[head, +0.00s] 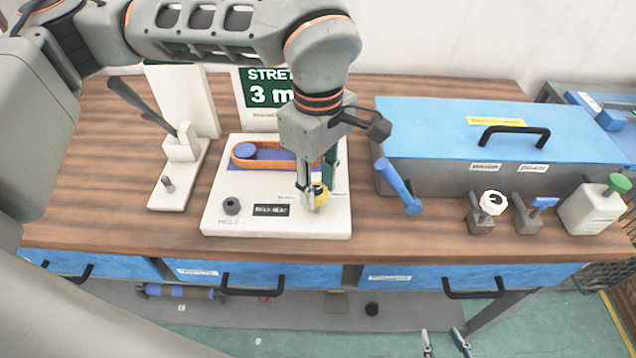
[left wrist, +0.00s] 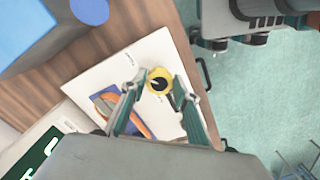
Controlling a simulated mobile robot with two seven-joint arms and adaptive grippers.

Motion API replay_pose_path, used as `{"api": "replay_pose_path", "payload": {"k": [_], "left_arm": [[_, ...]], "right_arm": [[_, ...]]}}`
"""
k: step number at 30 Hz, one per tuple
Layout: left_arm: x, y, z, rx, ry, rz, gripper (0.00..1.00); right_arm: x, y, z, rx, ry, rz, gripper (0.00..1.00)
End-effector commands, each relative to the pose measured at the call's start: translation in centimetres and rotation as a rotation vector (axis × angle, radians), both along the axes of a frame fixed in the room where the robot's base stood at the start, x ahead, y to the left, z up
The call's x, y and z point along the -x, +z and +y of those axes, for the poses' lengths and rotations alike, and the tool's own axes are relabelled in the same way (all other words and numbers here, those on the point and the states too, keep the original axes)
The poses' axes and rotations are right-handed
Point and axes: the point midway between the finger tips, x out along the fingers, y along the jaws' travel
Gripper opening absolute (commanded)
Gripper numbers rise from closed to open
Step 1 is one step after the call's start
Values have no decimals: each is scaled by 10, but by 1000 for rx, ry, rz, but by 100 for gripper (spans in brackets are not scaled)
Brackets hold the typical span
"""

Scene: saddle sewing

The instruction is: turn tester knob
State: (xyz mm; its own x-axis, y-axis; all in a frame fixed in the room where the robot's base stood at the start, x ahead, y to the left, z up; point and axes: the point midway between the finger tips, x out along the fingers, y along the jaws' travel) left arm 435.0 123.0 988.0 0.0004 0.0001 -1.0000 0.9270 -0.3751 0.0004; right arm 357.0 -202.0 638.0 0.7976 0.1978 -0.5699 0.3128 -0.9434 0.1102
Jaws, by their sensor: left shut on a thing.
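The tester (head: 218,185) is a flat white panel on the wooden bench, with an orange belt around a blue pulley, a small dark display and a black knob (head: 232,205) at its left. A yellow knob (head: 321,194) is at its right front. My left gripper (head: 314,203) points down over it, with its fingers around the knob. In the left wrist view the yellow knob (left wrist: 158,80), with a dark centre, sits between the fingertips of the left gripper (left wrist: 157,93). My right gripper (head: 445,345) shows only its two spread fingertips at the bottom edge, empty and away from the bench.
A blue-lidded box (head: 500,120) with a black handle stands right of the tester. A blue-handled lever (head: 398,185) is close beside the left gripper. Small fixtures and a green-capped container (head: 595,207) line the right side. A white stand (head: 180,180) is on the left.

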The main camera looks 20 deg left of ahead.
Motion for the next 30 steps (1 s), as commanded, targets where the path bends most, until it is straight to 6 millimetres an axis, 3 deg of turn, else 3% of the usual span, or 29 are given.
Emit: {"api": "replay_pose_path", "payload": {"k": [11,30], "left_arm": [[-1,-2,0,0,202,0,8],[-4,-1,0,0,805,0,8]], "right_arm": [[3,-14,0,0,-1,9,40],[4,-30,-3,14,2,13,40]]}}
